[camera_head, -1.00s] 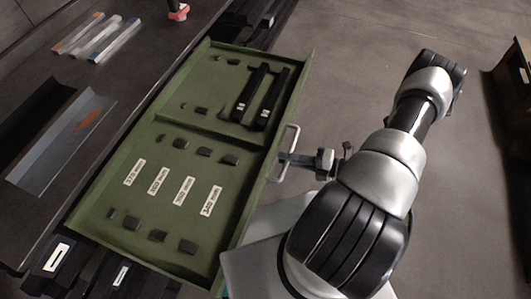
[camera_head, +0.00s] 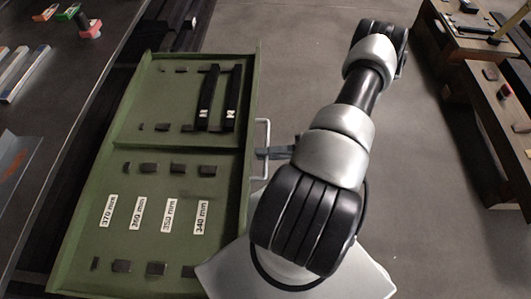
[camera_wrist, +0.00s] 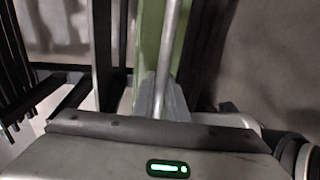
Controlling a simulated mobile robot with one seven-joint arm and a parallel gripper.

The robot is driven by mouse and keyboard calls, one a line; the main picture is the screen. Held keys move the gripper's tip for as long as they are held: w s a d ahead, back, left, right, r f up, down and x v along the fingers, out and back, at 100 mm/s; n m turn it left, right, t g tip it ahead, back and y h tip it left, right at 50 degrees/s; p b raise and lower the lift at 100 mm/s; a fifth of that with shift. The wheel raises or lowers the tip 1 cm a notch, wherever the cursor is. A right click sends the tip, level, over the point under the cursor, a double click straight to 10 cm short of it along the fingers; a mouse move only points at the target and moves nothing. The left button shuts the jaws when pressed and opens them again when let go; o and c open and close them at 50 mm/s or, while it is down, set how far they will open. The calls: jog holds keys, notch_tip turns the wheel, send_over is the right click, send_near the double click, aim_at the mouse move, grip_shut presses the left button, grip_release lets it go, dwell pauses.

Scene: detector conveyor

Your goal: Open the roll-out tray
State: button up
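The roll-out tray (camera_head: 180,146) is a shallow green tray, pulled out well beside the dark bench in the head view. It holds two black bars, several small dark blocks and white labels in mm. Its pale loop handle (camera_head: 265,124) stands on the right side wall. My gripper (camera_head: 272,153) is at this handle, coming from the right, with my arm covering part of it. In the wrist view the handle bar (camera_wrist: 168,50) runs down between my grey fingers (camera_wrist: 161,103), which sit close on both sides. The fingers look shut on it.
The dark bench (camera_head: 50,110) on the left carries metal strips (camera_head: 18,72) and a red-and-grey object (camera_head: 89,27). Wooden tables (camera_head: 490,100) with small items stand at the right. The floor (camera_head: 420,220) between is clear.

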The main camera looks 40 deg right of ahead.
jog(key=o, duration=0.4)
jog(key=shift+d, duration=0.1)
jog(key=v, duration=1.7)
jog(key=shift+d, duration=0.15)
